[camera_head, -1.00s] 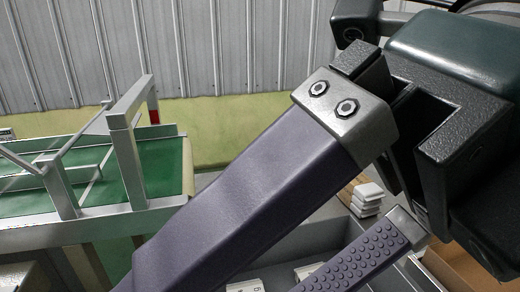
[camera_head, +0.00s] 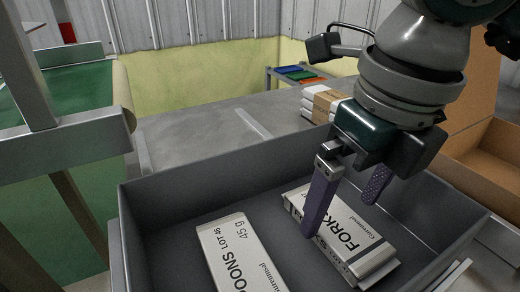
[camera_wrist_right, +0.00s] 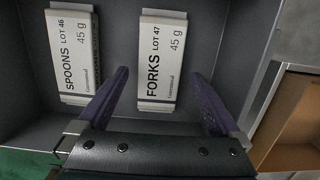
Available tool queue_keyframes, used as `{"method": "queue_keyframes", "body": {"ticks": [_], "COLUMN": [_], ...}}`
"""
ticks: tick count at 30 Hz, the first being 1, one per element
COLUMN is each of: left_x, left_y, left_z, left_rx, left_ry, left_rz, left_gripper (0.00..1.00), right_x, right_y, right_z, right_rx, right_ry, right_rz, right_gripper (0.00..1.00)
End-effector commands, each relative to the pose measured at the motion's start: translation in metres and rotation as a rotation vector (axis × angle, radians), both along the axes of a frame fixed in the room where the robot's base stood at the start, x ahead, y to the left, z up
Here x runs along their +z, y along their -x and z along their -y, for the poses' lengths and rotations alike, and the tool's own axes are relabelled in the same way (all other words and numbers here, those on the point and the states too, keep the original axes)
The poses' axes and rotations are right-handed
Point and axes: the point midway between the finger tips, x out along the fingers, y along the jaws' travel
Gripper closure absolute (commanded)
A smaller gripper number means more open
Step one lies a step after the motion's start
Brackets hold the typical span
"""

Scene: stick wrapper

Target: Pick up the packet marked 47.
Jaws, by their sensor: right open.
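The packet marked 47 (camera_wrist_right: 158,62) is white, reads FORKS LOT 47, and lies flat in a grey bin (camera_head: 190,190). In the head view this forks packet (camera_head: 362,252) is partly hidden by a finger. A similar packet, SPOONS LOT 46 (camera_head: 238,258), lies to its left; it also shows in the right wrist view (camera_wrist_right: 73,55). My right gripper (camera_head: 340,214) is open, its purple fingers pointing down at the forks packet. In the right wrist view the packet lies between the spread fingers (camera_wrist_right: 159,75). I see no contact. My left gripper is out of view.
The bin's walls surround both packets. Behind it, on the grey table (camera_head: 215,118), is a stack of white packets (camera_head: 322,102). A cardboard box (camera_head: 485,150) stands at the right, and a green conveyor (camera_head: 75,90) at the left.

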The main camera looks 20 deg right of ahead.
Motion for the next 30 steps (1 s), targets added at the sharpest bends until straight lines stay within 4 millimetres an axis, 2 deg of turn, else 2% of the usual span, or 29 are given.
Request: {"method": "queue_keyframes", "body": {"ticks": [1, 4, 12, 30], "left_x": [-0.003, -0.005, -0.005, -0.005], "left_y": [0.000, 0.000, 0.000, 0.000], "left_z": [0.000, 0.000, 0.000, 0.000], "left_rx": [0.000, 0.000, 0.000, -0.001], "left_ry": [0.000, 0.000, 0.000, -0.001], "left_rz": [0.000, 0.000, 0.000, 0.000], "left_gripper": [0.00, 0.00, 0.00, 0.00], "right_x": [-0.010, -0.021, -0.024, -0.023], "right_y": [-0.001, -0.003, -0.004, -0.004], "right_z": [0.000, 0.000, -0.001, 0.000], "right_rx": [0.000, -0.001, 0.001, 0.001], "right_ry": [0.000, -0.001, -0.002, -0.002], "right_rz": [-0.003, -0.001, 0.002, 0.002], "right_gripper": [0.00, 0.00, 0.00, 0.66]}}
